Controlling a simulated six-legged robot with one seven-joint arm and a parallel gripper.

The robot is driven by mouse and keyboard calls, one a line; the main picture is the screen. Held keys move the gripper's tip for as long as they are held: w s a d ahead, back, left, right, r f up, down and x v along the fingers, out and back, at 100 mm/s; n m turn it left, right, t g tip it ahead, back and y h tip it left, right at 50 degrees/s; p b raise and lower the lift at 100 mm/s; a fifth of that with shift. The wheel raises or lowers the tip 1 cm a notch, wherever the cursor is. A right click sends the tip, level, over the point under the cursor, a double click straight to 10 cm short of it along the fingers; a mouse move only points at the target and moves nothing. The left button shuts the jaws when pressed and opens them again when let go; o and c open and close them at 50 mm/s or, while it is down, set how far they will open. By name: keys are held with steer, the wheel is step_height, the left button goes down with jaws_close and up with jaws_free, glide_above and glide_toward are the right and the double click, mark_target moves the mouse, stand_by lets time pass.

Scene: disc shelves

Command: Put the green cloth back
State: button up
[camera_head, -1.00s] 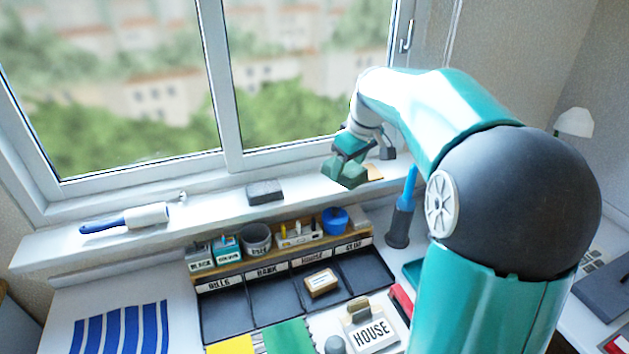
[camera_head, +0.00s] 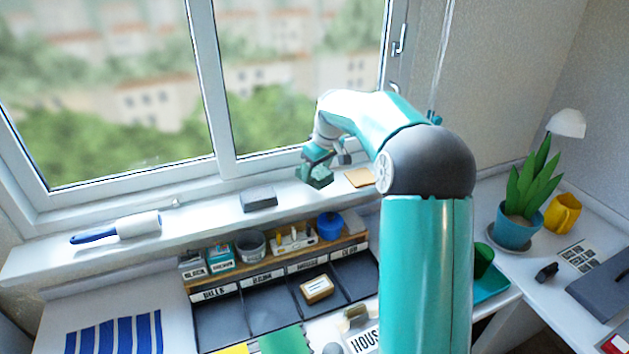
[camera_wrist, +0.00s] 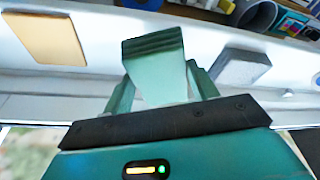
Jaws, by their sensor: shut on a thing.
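The green cloth (camera_head: 319,179) is a small folded pad at the end of my arm, over the windowsill. My gripper (camera_head: 317,160) is shut on it. In the wrist view the cloth (camera_wrist: 155,70) stands out between the fingers of my gripper (camera_wrist: 162,92), its layered dark edge facing away from the wrist. In the head view the cloth appears between a grey block and a tan pad on the sill. I cannot tell exactly how high it is above the sill.
The sill holds a grey block (camera_head: 258,199), a tan pad (camera_head: 359,178) and a blue-handled roller (camera_head: 120,228). Below is a black labelled tray (camera_head: 222,318) with a shelf of small pots, including a blue one (camera_head: 330,225). A potted plant (camera_head: 518,231) stands right.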

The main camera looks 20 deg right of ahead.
mark_target(315, 191)
steer(key=shift+w+f, duration=0.6)
steer(key=shift+f, duration=0.05)
steer(key=shift+s+x, duration=0.1)
steer(key=shift+x, duration=0.75)
steer(key=shift+s+x, duration=0.15)
steer(key=shift+x, duration=0.7)
steer(key=shift+d+f, duration=0.15)
steer(key=o, duration=1.3)
